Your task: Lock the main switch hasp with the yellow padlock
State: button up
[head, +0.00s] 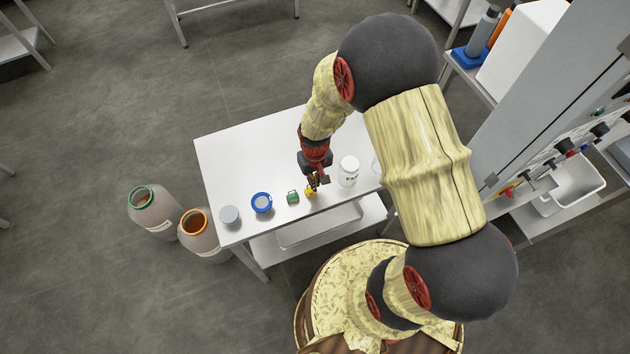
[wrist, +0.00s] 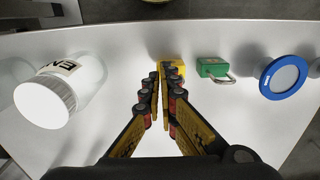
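The yellow padlock (head: 309,192) lies on the white table near its front edge, to the right of a green padlock (head: 292,197). In the wrist view the yellow padlock (wrist: 179,66) shows just beyond my fingertips, partly hidden by the right finger. My gripper (head: 313,184) points down at it; in the wrist view its fingers (wrist: 161,80) have a gap between them, with bare table showing through. Whether they touch the padlock is unclear. A red and yellow part (head: 506,191), possibly the main switch, shows on the panel at right; no hasp can be made out.
A white lidded jar (head: 348,171) stands right of the padlock. A blue-rimmed round item (head: 261,203) and a grey round item (head: 229,215) stand left. Two drums (head: 153,210) stand on the floor left of the table. The table's back left is clear.

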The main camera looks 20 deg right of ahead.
jog(key=shift+o, duration=1.2)
jog(key=o, duration=0.8)
jog(key=shift+c, duration=0.2)
jog(key=shift+o, duration=0.3)
